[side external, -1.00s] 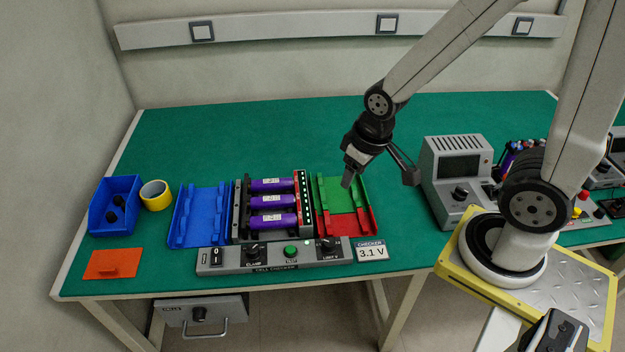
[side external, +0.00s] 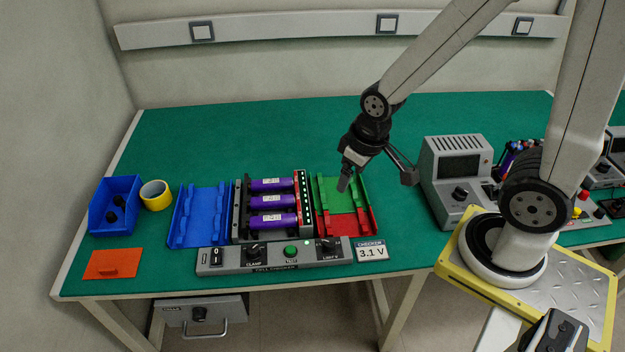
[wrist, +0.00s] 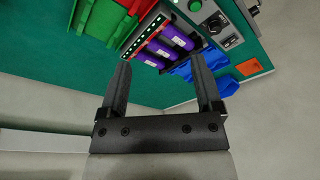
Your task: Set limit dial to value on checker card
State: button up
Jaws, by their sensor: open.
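The cell checker panel (side external: 275,260) is a long grey box along the front of the table. Its limit dial (side external: 327,245) is a black knob at the right end; its exact setting is too small to read. The checker card (side external: 371,252), just right of the panel, reads 3.1 V. My gripper (side external: 344,187) is open and empty, above the green tray and behind the limit dial, apart from it. In the wrist view my gripper (wrist: 163,82) shows two spread fingers, with part of the checker panel (wrist: 215,22) beyond them at the top.
Several purple cells (side external: 272,202) lie in the rack behind the panel. A blue tray (side external: 199,217) is to its left, a green and red tray (side external: 358,222) to its right. A blue bin (side external: 115,205), yellow tape roll (side external: 156,195) and orange piece (side external: 112,264) are farther left.

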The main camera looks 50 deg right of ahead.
notch_tip(320, 180, down, 7)
jog(key=w+n+g, duration=0.1)
jog(key=w+n, duration=0.2)
jog(key=n, duration=0.2)
jog(key=n+g, duration=0.1)
jog(key=n, duration=0.3)
send_over(329, 241)
notch_tip(329, 241, down, 7)
jog(key=shift+f, duration=0.1)
jog(key=shift+f+g, duration=0.3)
jog(key=shift+f, duration=0.3)
jog(key=shift+f, duration=0.1)
jog(key=shift+s+f, duration=0.1)
jog(key=shift+f, duration=3.7)
grip_shut()
